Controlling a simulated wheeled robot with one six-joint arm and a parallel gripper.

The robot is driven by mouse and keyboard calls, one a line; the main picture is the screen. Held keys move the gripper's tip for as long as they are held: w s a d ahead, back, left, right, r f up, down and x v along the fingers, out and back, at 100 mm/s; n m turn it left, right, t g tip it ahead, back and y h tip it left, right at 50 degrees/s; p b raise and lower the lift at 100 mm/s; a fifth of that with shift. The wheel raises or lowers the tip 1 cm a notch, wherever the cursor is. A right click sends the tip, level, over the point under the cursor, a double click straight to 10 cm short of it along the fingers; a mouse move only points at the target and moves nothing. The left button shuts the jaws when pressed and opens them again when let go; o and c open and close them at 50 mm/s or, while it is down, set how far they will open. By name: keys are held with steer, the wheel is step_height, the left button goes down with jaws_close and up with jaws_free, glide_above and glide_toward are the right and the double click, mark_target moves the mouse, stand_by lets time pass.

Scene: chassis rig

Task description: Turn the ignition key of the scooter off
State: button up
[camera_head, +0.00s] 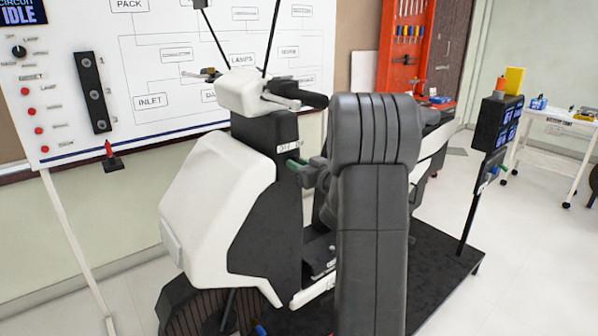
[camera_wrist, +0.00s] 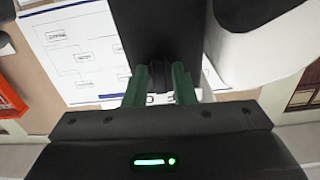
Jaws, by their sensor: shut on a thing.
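The scooter (camera_head: 215,205) has white body panels and a dark column, and stands on a black platform. A small white label (camera_head: 289,147), apparently reading OFF and ON, sits on the column below the handlebar (camera_head: 312,99). My gripper (camera_head: 297,162) is at the column just below this label, with its green fingertips against that area. In the wrist view the green fingers (camera_wrist: 160,84) are closed around a small dark piece, apparently the ignition key (camera_wrist: 160,74). Its turned position is mostly hidden by the fingers. Part of the label shows behind them.
My arm covers much of the scooter's seat side. A whiteboard (camera_head: 150,60) with a diagram and a panel of red buttons stands behind on the left. A post with a dark display box (camera_head: 497,125) stands on the platform (camera_head: 450,262) at right. Floor is clear at far right.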

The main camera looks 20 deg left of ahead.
steer(key=shift+n, duration=0.4)
steer(key=o, duration=0.7)
steer(key=shift+o, duration=0.2)
steer(key=v, duration=1.3)
steer(key=shift+s+d+b, duration=0.15)
steer(key=shift+d+b, duration=0.15)
steer(key=shift+d, duration=0.05)
